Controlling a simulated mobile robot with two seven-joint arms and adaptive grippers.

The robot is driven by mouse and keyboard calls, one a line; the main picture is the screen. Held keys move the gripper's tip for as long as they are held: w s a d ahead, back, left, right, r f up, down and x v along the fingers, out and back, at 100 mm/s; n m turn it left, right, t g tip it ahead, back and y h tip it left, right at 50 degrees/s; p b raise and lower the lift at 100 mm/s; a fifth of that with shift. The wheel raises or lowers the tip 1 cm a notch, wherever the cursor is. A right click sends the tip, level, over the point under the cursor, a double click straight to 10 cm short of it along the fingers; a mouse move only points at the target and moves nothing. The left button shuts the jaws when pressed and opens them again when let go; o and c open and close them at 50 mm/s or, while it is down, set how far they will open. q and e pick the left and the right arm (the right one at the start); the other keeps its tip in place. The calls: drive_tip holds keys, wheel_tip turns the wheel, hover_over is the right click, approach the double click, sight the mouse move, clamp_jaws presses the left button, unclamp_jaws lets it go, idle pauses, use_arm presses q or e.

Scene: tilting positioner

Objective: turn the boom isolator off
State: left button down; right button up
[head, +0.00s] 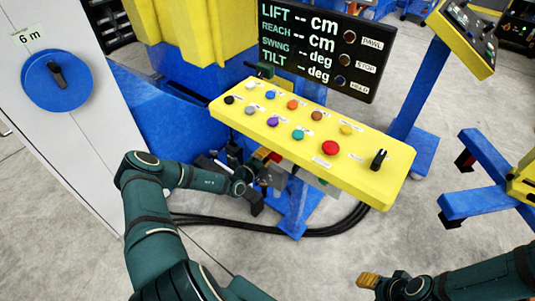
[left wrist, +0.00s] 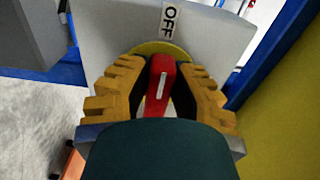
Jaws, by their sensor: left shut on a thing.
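The boom isolator shows in the left wrist view as a red handle (left wrist: 162,82) on a yellow disc (left wrist: 178,50), set on a pale grey box (left wrist: 112,32). An OFF label (left wrist: 170,20) sits above the disc. The handle's white line points up, roughly toward OFF. My left gripper (left wrist: 160,88) has its ridged yellow fingers on both sides of the handle, shut on it. In the head view my left gripper (head: 262,165) is under the console's left part, which hides much of the isolator. My right gripper (head: 368,281) is at the lower right, its opening unclear.
A yellow console (head: 250,122) with coloured buttons and a black knob overhangs my left gripper. A dark display (head: 325,50) stands behind it. Black cables (head: 330,228) lie on the floor. A cabinet with a blue dial (head: 45,88) is at left. Open floor lies in front.

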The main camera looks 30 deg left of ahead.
use_arm(q)
drive_tip(key=c, duration=0.8)
unclamp_jaws()
drive_tip(key=s, duration=0.8)
drive_tip(key=s+a, duration=0.1)
drive_tip(key=s, duration=0.3)
drive_tip(key=shift+d, duration=0.1)
